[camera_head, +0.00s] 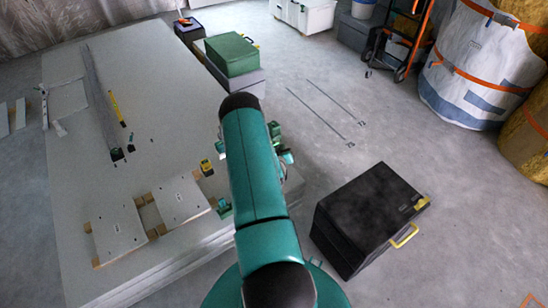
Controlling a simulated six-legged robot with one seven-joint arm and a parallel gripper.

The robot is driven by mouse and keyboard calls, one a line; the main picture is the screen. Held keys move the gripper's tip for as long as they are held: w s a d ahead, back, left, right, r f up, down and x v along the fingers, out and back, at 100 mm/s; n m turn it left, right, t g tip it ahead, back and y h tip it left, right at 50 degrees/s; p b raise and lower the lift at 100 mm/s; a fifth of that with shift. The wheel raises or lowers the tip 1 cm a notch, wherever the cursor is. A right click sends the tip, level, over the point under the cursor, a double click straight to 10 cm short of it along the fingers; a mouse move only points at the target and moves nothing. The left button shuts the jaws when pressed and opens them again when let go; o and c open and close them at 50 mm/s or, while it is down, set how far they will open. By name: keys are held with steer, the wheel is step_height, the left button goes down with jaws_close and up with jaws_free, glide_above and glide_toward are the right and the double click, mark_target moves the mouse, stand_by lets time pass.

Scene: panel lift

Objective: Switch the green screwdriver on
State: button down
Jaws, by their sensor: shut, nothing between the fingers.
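My own teal arm with black joints rises through the middle of the view and covers part of the panel stack. My gripper cannot be made out; the arm's far end is hidden behind its nearer link. A small green item (222,208), which may be the green screwdriver, lies at the stack's right side, beside the arm and partly covered by it. More small teal and grey parts (285,157) show just right of the arm; I cannot tell whether they are a tool or part of my arm. No switch is readable at this size.
A black case (368,215) stands right, a green case (232,54) behind. Floor between them is largely clear.

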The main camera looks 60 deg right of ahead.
steer(key=shift+s+a, duration=0.4)
steer(key=shift+s, duration=0.35)
steer(key=shift+s+a, duration=0.4)
steer(key=shift+s, duration=0.4)
steer(key=shift+s+a, duration=0.4)
steer(key=shift+s, duration=0.35)
